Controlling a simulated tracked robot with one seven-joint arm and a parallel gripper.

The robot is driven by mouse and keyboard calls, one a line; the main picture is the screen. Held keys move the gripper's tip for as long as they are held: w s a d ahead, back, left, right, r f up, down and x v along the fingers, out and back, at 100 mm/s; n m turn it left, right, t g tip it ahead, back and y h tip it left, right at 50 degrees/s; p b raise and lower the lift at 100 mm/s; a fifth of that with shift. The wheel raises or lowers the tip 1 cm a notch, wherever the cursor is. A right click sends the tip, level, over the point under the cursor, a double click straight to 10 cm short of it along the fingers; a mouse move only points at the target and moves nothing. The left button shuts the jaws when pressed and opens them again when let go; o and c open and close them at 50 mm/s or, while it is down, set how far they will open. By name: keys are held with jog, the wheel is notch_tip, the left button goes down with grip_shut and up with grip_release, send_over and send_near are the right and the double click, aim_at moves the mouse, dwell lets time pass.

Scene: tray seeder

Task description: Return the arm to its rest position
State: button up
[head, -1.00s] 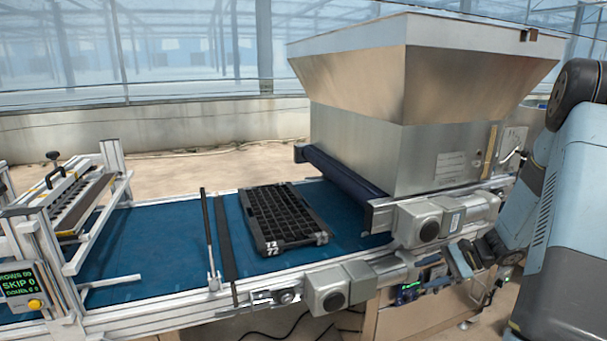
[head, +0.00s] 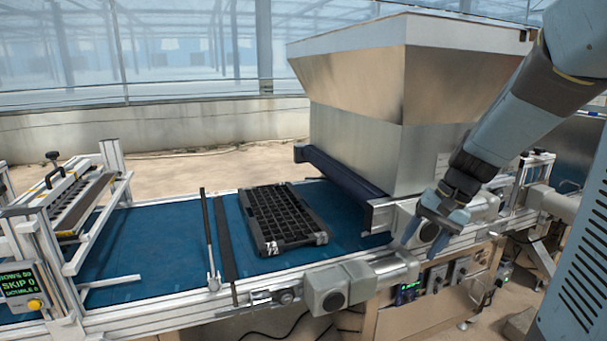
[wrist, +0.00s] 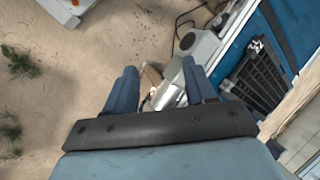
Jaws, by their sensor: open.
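My arm reaches in from the upper right of the head view. My gripper (head: 428,236) points down in front of the hopper's motor housing, near the conveyor's front rail. In the wrist view my gripper (wrist: 158,92) shows two blue fingers spread apart with nothing held between them. Beyond the fingers are a grey motor housing (wrist: 198,48) and sandy floor. I cannot tell from the views whether the fingers touch the machine.
A black seed tray (head: 285,216) lies on the blue belt (head: 165,235); the tray also shows in the wrist view (wrist: 258,82). A large metal hopper (head: 365,80) stands behind my gripper. A control panel (head: 408,291) sits below the rail. Open floor lies in front.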

jog(key=s+a+r+n+t+h, duration=0.1)
jog(key=s+r+n+t+h, duration=0.3)
jog(key=s+r, duration=0.6)
jog(key=shift+s+a+n+t, duration=0.4)
jog(key=shift+s+t, duration=0.1)
jog(key=shift+s, duration=1.25)
jog(key=shift+r, duration=0.1)
jog(key=shift+c, duration=0.5)
jog(key=shift+c, duration=0.7)
jog(key=shift+d, duration=0.1)
